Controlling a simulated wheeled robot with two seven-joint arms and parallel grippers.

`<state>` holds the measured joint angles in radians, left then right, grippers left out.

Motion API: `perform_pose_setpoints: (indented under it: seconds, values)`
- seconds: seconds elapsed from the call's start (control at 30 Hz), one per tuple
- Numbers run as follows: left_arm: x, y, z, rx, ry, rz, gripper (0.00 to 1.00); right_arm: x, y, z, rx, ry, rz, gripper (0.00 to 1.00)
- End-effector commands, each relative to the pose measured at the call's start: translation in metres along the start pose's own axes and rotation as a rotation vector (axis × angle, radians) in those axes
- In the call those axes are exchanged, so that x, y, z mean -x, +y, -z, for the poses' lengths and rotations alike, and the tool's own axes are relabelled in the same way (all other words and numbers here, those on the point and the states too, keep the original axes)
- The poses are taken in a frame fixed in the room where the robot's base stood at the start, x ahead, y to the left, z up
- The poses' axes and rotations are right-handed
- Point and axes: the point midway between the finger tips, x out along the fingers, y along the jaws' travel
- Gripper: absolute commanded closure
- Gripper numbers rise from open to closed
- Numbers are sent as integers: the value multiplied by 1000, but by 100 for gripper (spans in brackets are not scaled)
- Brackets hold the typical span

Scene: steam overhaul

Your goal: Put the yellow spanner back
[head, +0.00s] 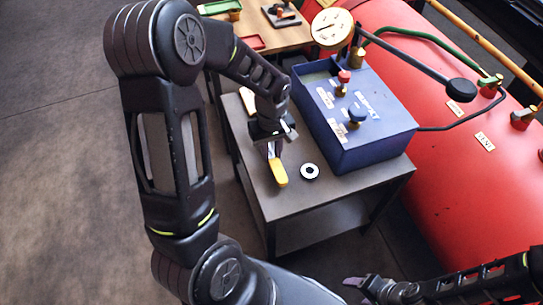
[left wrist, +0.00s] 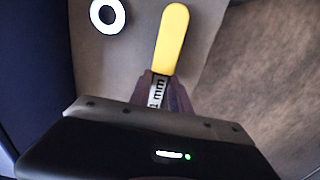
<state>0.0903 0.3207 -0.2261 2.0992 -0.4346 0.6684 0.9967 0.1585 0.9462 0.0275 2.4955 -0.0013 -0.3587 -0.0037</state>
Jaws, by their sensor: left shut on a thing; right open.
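The yellow spanner (head: 278,173) is at the grey table (head: 325,198), left of the blue box. My left gripper (head: 272,149) points down and is shut on it. In the left wrist view the yellow end of the spanner (left wrist: 172,38) sticks out beyond the fingers (left wrist: 167,92), and a metal part with dark lettering shows between them. I cannot tell whether the spanner touches the table top. My right gripper (head: 366,284) is open and empty at the lower right of the head view, away from the table.
A black-and-white ring (head: 310,171) lies right of the spanner; it also shows in the left wrist view (left wrist: 107,15). A blue box (head: 365,150) with red and blue knobs stands beside it. A large red tank (head: 450,190) fills the right side. A wooden table (head: 265,32) with trays stands behind.

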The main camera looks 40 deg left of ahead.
Motion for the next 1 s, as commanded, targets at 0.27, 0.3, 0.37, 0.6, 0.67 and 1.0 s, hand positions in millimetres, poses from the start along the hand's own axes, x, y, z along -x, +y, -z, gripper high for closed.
perform_pose_setpoints:
  seconds: [0.27, 0.3, 0.37, 0.6, 0.67, 1.0]
  values:
    - [-24, 0, 0, 1, 1, -1, 100, -4, 2, 0, 0, 0, 0, 38]
    - [-24, 0, 0, 1, 1, -2, 100, -4, 2, 0, 0, 0, 0, 38]
    - [-24, 0, 0, 1, 1, -2, 100, -4, 2, 0, 0, 0, 0, 38]
    - [-28, 0, 0, 1, 0, 0, 76, -7, 3, 0, 0, 0, 0, 38]
    - [-27, 0, 0, 1, 0, 0, 71, -6, 2, 0, 0, 0, 0, 38]
    - [-27, 0, 0, 1, 0, 0, 55, -6, 2, 0, 0, 0, 0, 38]
